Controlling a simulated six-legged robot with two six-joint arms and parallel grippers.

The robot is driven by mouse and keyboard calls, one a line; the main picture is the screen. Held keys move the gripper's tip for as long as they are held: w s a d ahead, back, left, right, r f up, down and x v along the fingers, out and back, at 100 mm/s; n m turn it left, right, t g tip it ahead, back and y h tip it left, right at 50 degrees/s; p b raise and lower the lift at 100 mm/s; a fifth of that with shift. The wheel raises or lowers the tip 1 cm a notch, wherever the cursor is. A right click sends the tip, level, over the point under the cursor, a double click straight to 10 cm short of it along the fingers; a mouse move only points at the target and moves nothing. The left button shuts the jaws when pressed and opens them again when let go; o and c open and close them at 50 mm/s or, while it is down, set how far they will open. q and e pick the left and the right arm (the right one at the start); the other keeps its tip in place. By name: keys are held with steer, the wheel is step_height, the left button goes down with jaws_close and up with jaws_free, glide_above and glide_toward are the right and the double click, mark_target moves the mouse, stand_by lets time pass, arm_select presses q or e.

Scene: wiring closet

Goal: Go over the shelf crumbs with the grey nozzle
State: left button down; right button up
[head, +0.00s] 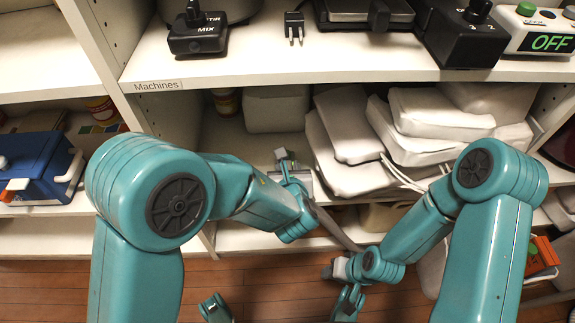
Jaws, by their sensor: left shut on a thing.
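My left gripper (289,172) reaches into the middle shelf bay and is shut on a grey piece that looks like the nozzle (303,181), low at the shelf front. A thin grey tube (335,228) slants from beside it down to the right, towards my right arm's end. My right gripper (343,270) is low, in front of the shelves and above the floor; its fingers are too small and partly hidden to tell open or shut. The shelf board (240,150) is pale; I cannot make out crumbs on it. My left forearm hides part of its front.
White folded bundles (345,125) fill the bay's right side, with a pale bin (275,108) behind. A blue case (38,165) sits at left. Wooden floor (265,285) shows below.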

arm_select(q)
steer(key=shift+s+f, duration=0.15)
steer(key=shift+s, duration=0.7)
steer(key=shift+r, duration=0.65)
steer(key=shift+r+p, duration=0.15)
steer(key=shift+p, duration=0.25)
